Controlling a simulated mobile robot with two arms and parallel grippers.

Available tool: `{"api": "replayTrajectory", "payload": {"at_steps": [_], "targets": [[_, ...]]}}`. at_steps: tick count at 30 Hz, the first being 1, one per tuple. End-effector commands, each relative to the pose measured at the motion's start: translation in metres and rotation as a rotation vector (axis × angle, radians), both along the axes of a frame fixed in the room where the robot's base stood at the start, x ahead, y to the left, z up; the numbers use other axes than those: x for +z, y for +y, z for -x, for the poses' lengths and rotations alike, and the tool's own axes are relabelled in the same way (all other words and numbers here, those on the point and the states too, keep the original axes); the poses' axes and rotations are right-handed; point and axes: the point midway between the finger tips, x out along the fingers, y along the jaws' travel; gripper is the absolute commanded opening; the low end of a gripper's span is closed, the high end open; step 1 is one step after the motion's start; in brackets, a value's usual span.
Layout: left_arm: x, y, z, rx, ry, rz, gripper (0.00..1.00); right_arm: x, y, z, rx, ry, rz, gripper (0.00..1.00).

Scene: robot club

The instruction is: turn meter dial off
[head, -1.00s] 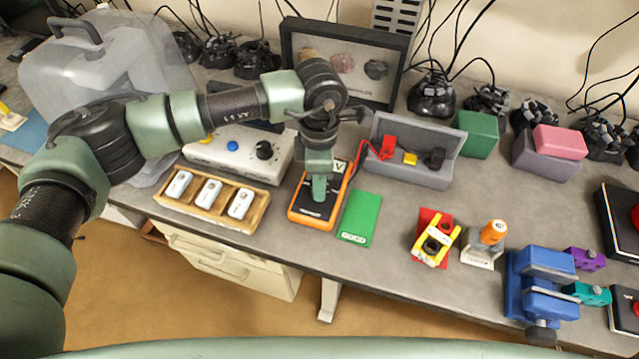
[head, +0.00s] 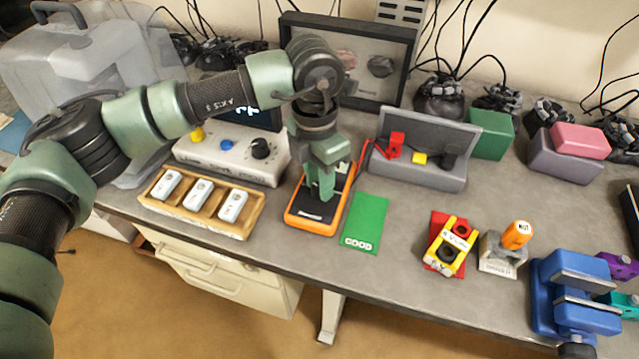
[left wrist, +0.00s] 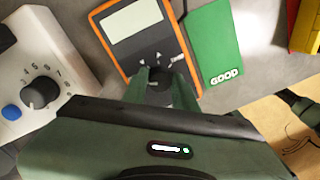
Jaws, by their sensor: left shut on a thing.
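The meter (head: 309,224) is a handheld unit with an orange rim and a dark face, lying flat near the front edge of the bench. In the left wrist view the meter (left wrist: 137,24) shows a blank grey screen, small arrow marks and a dark round dial (left wrist: 158,90). My left gripper (head: 325,197) points down over the meter's lower part. In the left wrist view the fingers of my left gripper (left wrist: 161,85) are shut on the dial, one on each side. They hide part of it. My right gripper is not in view.
A green GOOD card (head: 364,222) lies right of the meter. A wooden tray (head: 190,217) with white modules and a white control box (head: 220,158) with a black knob stand left.

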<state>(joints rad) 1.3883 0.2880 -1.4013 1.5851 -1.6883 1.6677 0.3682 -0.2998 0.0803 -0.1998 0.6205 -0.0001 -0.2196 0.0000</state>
Motion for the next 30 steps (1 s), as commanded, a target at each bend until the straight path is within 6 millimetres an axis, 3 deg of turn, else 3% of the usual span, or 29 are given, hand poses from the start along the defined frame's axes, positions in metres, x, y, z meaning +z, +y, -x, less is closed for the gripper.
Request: {"api": "replayTrajectory", "payload": {"at_steps": [15,16,18,30], "targets": [[0.0022,-0.0001,-0.0011,0.024,-0.003,0.002,0.0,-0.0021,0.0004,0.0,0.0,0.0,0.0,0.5],[0.0022,-0.0001,-0.0011,0.024,-0.003,0.002,0.34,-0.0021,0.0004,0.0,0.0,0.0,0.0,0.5],[0.002,-0.0001,-0.0011,0.024,-0.003,0.002,0.5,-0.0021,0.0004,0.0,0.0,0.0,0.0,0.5],[0.0071,0.0001,-0.0013,0.022,-0.002,0.001,0.5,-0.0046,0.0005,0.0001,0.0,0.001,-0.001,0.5]]}}
